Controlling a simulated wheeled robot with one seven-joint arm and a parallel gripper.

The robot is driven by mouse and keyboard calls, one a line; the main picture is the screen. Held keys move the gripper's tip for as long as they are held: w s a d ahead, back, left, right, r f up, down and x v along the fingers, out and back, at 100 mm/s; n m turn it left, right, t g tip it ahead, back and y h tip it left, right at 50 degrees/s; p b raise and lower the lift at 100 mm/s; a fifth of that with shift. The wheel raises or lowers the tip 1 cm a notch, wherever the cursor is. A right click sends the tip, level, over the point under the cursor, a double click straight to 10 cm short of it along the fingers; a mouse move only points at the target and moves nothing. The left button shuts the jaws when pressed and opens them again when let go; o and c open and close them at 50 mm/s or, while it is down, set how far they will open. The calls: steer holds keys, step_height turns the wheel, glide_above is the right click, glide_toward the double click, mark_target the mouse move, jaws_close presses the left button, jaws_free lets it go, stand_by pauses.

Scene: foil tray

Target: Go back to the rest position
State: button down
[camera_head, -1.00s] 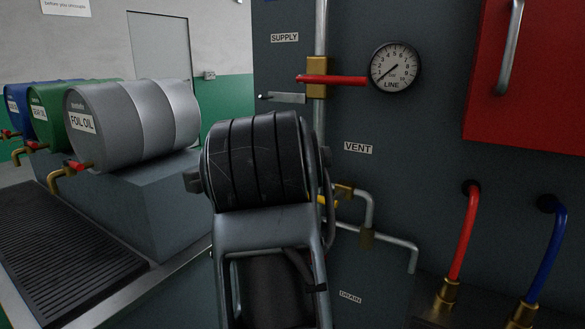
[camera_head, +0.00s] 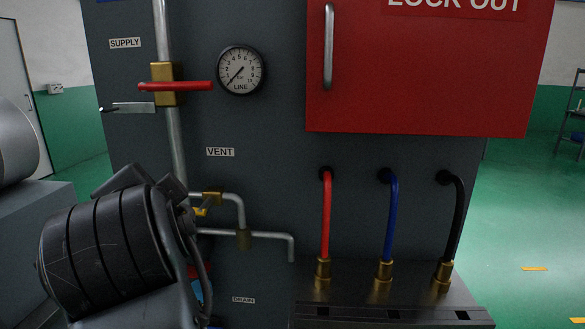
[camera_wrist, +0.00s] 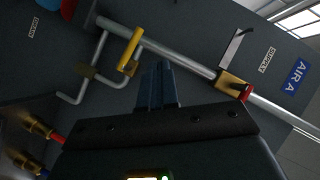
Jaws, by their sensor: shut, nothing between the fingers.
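My gripper (camera_wrist: 157,88) shows in the wrist view with its dark blue fingers together and nothing between them. It points toward the grey panel, apart from the pipes as far as I can tell. In the head view my arm fills the lower left and the fingers are hidden behind it. The panel (camera_head: 270,130) carries a supply valve with a red handle (camera_head: 175,86) lying level across the upright pipe. The vent valve's yellow handle (camera_wrist: 130,48) is clear in the wrist view; in the head view my arm partly covers this valve.
A red LOCK OUT box (camera_head: 430,75) with a grey handle juts from the panel. Red (camera_head: 326,215), blue (camera_head: 389,215) and black (camera_head: 455,215) hoses run down to brass fittings on a ledge. Green floor (camera_head: 535,230) is open at right. A gauge (camera_head: 240,70) reads low.

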steer(key=s+d+f+n+h, duration=0.1)
steer(key=s+d+f+n, duration=0.25)
steer(key=d+f, duration=1.6)
steer(key=s+d+f+n+h, duration=0.1)
steer(key=s+d+f+n, duration=0.1)
steer(key=s+d+f, duration=0.8)
steer(key=s+d+r+h, duration=0.1)
steer(key=s+d, duration=0.3)
steer(key=s, duration=0.4)
steer(key=s+d+r+t+h, duration=0.1)
steer(key=s+d+r, duration=0.3)
steer(key=s, duration=0.5)
steer(key=s+d+r+h, duration=0.2)
steer(key=s+d, duration=0.3)
steer(key=s, duration=0.4)
steer(key=shift+s+r+n, duration=0.15)
steer(key=shift+s+n, duration=0.1)
steer(key=shift+n, duration=0.2)
steer(key=c, duration=1.8)
jaws_free()
steer(key=shift+c, duration=0.2)
